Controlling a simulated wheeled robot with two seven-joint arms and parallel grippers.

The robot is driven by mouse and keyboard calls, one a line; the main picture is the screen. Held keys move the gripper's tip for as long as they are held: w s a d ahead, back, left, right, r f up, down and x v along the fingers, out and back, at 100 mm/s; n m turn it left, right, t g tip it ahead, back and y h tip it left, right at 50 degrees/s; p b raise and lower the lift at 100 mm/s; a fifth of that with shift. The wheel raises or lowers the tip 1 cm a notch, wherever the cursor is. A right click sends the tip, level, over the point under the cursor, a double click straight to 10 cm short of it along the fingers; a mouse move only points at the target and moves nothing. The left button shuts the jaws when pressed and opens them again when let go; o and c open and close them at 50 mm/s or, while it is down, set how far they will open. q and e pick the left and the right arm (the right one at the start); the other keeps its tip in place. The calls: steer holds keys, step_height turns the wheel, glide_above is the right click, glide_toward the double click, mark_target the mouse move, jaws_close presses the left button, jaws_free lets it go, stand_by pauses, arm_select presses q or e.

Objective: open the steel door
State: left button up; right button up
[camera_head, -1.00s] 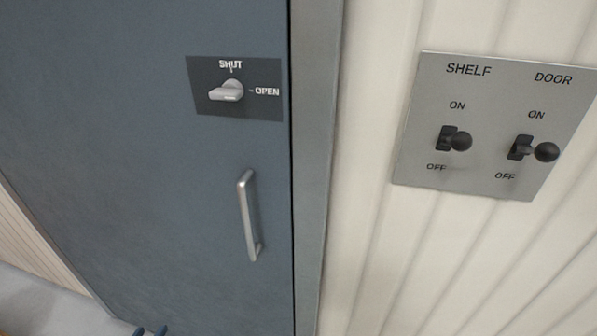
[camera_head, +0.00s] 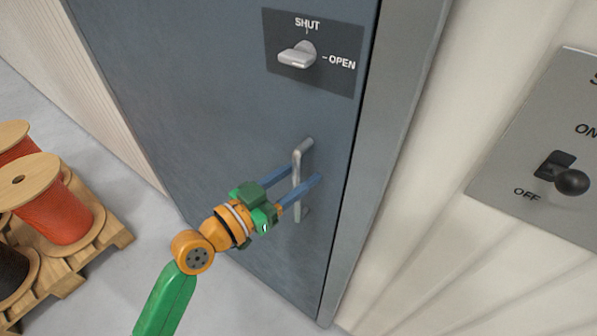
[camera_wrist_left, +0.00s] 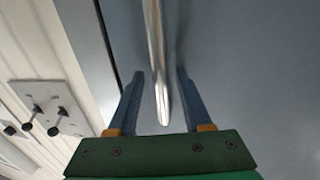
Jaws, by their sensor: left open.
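The steel door (camera_head: 200,110) is blue-grey and stands closed in its grey frame. Its vertical silver bar handle (camera_head: 298,170) is near the door's right edge. Above it a dark plate carries a grey knob (camera_head: 297,55) with SHUT and OPEN marks; the knob's lever points left, away from OPEN. My left gripper (camera_head: 296,176) is open at the handle, its two blue fingers on either side of the bar. In the left wrist view the handle (camera_wrist_left: 156,60) runs between the open fingers (camera_wrist_left: 158,85), with gaps on both sides. My right gripper is out of view.
A switch panel (camera_head: 530,190) with a black toggle (camera_head: 571,181) is on the cream ribbed wall right of the door. Reels with orange-red cable (camera_head: 50,208) stand on a wooden pallet (camera_head: 90,255) at the left. Grey floor lies between pallet and door.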

arm_select(q)
steer(key=shift+a, duration=0.15)
jaws_close()
stand_by(1.1)
